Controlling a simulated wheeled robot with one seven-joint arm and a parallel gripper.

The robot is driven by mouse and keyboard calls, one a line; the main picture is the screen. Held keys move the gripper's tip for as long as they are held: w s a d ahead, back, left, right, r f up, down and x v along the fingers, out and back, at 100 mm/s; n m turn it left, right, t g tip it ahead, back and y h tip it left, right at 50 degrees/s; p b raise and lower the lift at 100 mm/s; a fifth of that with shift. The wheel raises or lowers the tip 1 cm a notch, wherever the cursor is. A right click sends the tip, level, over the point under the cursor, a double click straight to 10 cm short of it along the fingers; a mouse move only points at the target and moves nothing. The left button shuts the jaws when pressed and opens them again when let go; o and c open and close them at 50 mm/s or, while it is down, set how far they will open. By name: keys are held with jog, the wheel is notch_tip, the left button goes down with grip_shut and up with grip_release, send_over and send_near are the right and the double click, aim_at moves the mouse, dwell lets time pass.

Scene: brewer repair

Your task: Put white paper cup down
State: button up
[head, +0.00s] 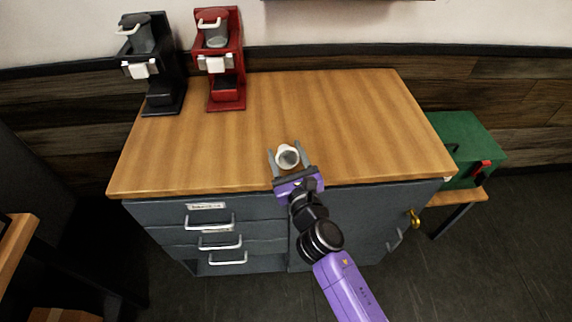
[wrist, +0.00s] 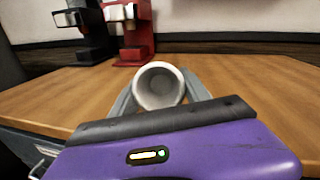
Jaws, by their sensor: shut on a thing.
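The white paper cup (head: 287,156) is between the two fingers of my gripper (head: 287,158), over the front part of the wooden counter top. In the wrist view the cup (wrist: 158,86) shows its open mouth toward the camera, so it is tilted or lying toward me, and it looks empty. My gripper (wrist: 160,95) is shut on it, one grey finger on each side. I cannot tell whether the cup touches the counter (head: 330,115).
A black brewer (head: 160,80) and a red brewer (head: 227,70) stand at the back left of the counter. The counter's middle and right are clear. Grey drawers (head: 215,240) with handles are below. A green box (head: 475,140) sits on a low bench at the right.

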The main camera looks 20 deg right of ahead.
aim_at(286, 162)
jog(key=shift+f+b, duration=0.85)
jog(key=shift+f, duration=0.65)
jog(key=shift+f, duration=0.15)
jog(key=o, duration=1.3)
jog(key=s+a, duration=0.1)
jog(key=s, duration=1.1)
jog(key=shift+a+b, duration=0.2)
jog(key=shift+b, duration=0.15)
